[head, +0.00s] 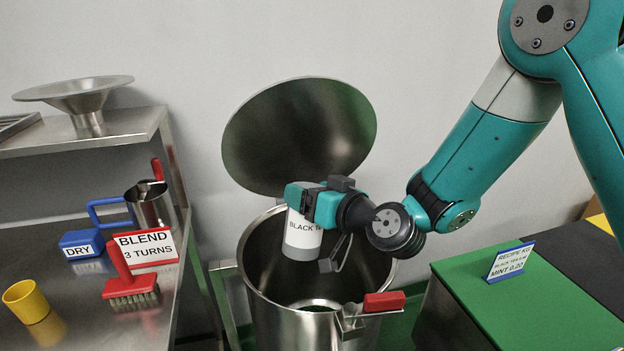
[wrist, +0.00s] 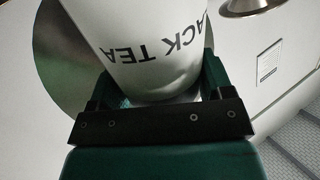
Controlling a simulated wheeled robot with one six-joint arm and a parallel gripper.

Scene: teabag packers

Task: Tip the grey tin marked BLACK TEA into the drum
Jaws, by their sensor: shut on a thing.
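The grey tin with a white label reading BLACK TEA (head: 302,240) is held over the open mouth of the steel drum (head: 300,327). It looks close to upright in the head view. My gripper (head: 312,203) is shut on the tin near its top. In the wrist view the tin (wrist: 135,30) sits between my gripper's jaws (wrist: 158,95), its lettering upside down. The drum's round lid (head: 300,135) stands raised behind the mouth. A little dark green matter shows low inside the drum; the tin's contents are hidden.
A red-handled latch (head: 384,302) sits at the drum's front rim. A green-topped surface (head: 540,310) with a recipe card (head: 509,262) stands right.

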